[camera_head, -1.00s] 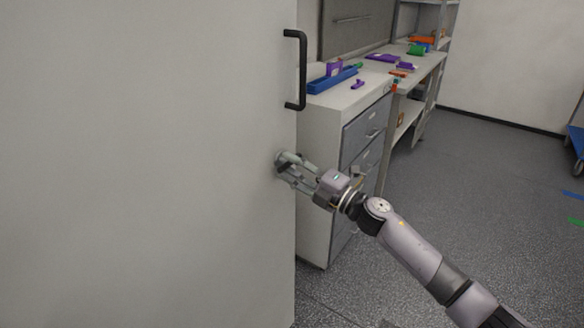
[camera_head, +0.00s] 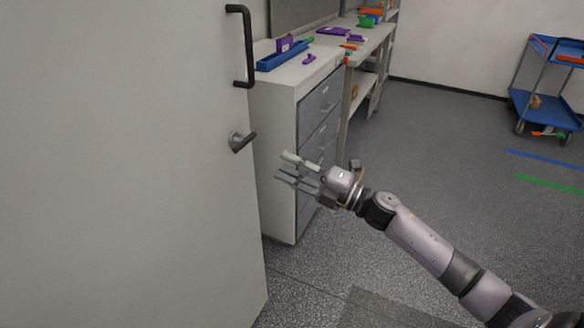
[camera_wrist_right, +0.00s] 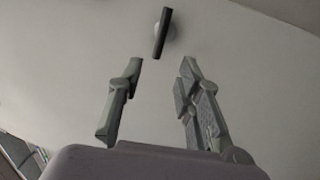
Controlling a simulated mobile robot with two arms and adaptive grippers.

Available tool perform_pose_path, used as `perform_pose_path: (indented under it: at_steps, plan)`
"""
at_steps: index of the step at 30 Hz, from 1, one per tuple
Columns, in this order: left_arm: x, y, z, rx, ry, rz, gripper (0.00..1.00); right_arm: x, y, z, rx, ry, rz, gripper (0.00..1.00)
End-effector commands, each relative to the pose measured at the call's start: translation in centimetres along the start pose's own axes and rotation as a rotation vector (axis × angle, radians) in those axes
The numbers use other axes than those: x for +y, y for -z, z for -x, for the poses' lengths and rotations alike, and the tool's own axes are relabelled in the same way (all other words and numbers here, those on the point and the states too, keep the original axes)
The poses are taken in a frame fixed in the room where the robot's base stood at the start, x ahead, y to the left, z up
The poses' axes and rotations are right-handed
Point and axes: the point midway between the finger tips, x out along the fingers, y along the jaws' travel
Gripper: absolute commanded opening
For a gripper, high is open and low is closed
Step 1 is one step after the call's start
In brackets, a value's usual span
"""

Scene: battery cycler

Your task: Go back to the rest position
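My right gripper (camera_head: 288,168) is open and empty, in front of the drawer cabinet and apart from the door handle. In the right wrist view the two fingers of the right gripper (camera_wrist_right: 160,75) stand apart with nothing between them. The large grey door (camera_head: 120,170) fills the left of the head view. Its lever handle (camera_head: 242,140) is up and left of my fingertips, and it also shows beyond the fingers in the right wrist view (camera_wrist_right: 162,32). A black bar handle (camera_head: 247,48) is above the lever. My left gripper is not in view.
A drawer cabinet (camera_head: 275,130) stands behind the door edge, with a blue tray (camera_head: 283,58) on top. A workbench (camera_head: 355,45) with purple and green items runs behind it. A blue cart (camera_head: 548,105) stands at the far right. The floor (camera_head: 460,200) between is clear.

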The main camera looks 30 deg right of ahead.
Motion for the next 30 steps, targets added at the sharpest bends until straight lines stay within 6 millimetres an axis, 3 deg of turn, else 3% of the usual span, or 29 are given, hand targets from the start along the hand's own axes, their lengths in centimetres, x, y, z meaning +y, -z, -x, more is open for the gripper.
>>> perform_pose_path:
  at_steps: [17, 20, 23, 27, 30]
  plan:
    - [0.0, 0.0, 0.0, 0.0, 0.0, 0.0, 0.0, -0.1, 0.0, 0.4, -0.001, 0.001, -0.001, 0.33]
    - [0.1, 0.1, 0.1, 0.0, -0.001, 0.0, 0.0, -1.3, -0.7, 0.7, -0.032, 0.011, -0.035, 0.33]
    - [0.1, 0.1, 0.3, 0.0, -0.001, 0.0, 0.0, -5.0, -2.5, 1.8, -0.123, 0.043, -0.136, 0.33]
    - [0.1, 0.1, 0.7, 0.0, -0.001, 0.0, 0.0, -13.7, -5.1, 5.3, -0.324, 0.121, -0.352, 0.33]
    - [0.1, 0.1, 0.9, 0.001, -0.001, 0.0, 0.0, -20.7, -5.7, 8.9, -0.475, 0.188, -0.506, 0.33]
